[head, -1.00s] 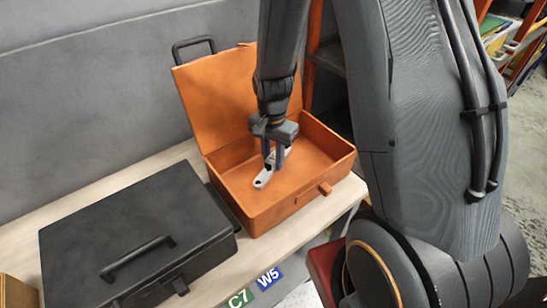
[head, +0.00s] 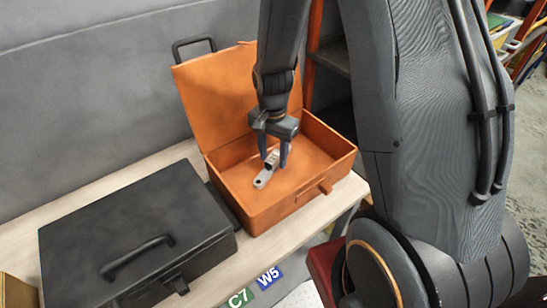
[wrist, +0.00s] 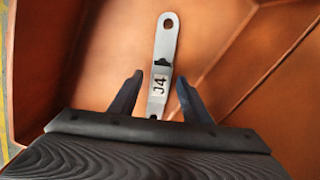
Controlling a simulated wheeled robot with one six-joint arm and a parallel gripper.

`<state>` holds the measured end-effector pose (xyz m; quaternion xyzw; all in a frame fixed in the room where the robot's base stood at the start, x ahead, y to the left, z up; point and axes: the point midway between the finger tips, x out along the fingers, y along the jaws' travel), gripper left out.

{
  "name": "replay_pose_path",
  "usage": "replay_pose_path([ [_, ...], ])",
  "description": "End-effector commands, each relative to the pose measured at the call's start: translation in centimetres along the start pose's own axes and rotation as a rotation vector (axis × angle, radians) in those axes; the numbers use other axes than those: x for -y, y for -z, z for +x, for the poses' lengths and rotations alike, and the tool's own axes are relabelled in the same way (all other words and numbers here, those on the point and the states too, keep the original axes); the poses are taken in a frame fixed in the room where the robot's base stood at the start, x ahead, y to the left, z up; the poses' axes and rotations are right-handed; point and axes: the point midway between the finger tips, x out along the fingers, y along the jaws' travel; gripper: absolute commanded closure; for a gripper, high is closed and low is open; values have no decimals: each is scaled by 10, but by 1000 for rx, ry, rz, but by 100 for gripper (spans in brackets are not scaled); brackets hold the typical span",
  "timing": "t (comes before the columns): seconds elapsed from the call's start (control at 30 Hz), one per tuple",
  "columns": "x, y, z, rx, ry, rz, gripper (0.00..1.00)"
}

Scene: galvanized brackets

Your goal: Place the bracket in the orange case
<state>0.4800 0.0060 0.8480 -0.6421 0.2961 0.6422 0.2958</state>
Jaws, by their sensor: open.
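The orange case (head: 252,213) stands on the bench with its lid raised against the wall side. The grey metal bracket (head: 262,180) lies inside it; in the wrist view the bracket (wrist: 167,45) shows a hole at its far end and the marking "J4". My gripper (head: 276,164) is open over the bracket, inside the case. In the wrist view its two fingers (wrist: 158,97) stand apart on either side of the bracket's near part, with gaps on both sides. The near end of the bracket is partly hidden by the gripper body.
A closed black case (head: 130,225) with a handle stands on the bench (head: 75,195) left of the orange case. A grey wall rises behind. An orange-framed shelf (head: 335,60) stands behind at right.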

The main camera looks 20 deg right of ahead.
Motion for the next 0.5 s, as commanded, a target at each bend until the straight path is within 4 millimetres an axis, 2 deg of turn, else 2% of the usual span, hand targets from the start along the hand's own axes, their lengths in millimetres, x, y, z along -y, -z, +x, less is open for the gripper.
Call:
replay_pose_path([
  [0.5,1,1,-83,-3,4,0,57],
])
